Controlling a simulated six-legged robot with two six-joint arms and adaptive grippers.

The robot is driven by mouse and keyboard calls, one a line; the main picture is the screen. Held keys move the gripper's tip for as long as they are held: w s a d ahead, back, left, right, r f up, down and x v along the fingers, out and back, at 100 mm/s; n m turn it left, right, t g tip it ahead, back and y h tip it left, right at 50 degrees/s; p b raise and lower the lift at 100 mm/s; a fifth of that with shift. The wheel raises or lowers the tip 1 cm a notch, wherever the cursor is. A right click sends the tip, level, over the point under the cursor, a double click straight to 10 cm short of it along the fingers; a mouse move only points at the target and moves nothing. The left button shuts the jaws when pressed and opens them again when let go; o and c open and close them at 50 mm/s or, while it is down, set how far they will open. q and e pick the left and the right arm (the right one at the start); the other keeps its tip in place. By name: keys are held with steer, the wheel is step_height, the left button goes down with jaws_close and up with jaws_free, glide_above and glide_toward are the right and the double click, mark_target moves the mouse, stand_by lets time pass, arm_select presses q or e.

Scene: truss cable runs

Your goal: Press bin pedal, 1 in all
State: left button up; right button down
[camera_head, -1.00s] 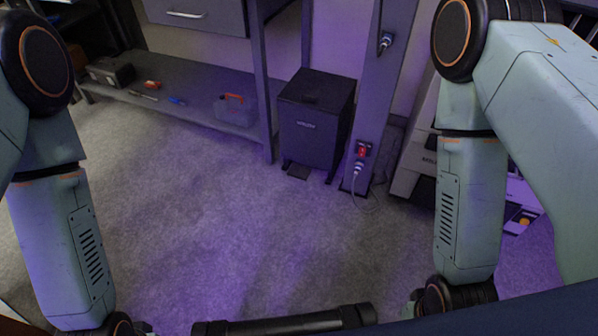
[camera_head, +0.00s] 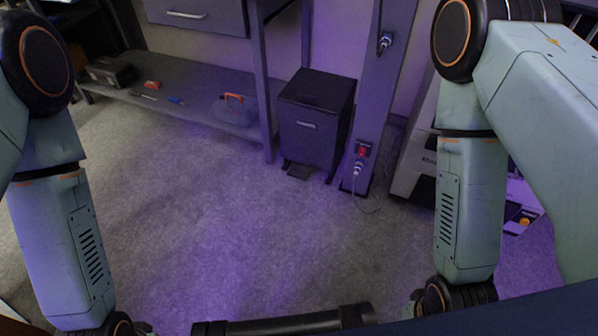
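A dark square bin (camera_head: 316,120) with a closed lid stands on the floor beyond my arms, between a bench leg and a post. Its small dark pedal (camera_head: 298,171) sticks out low at the front, near the floor. My two arms hang down at the left and right edges of the view. Both grippers are out of view below the bottom edge, so their fingers do not show. Nothing touches the pedal.
Right of the bin is an upright post (camera_head: 378,100) with a red switch, a plug and a loose cable (camera_head: 372,207) on the floor. At left a low shelf (camera_head: 200,115) holds a toolbox (camera_head: 236,108). The carpet (camera_head: 230,220) ahead is clear.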

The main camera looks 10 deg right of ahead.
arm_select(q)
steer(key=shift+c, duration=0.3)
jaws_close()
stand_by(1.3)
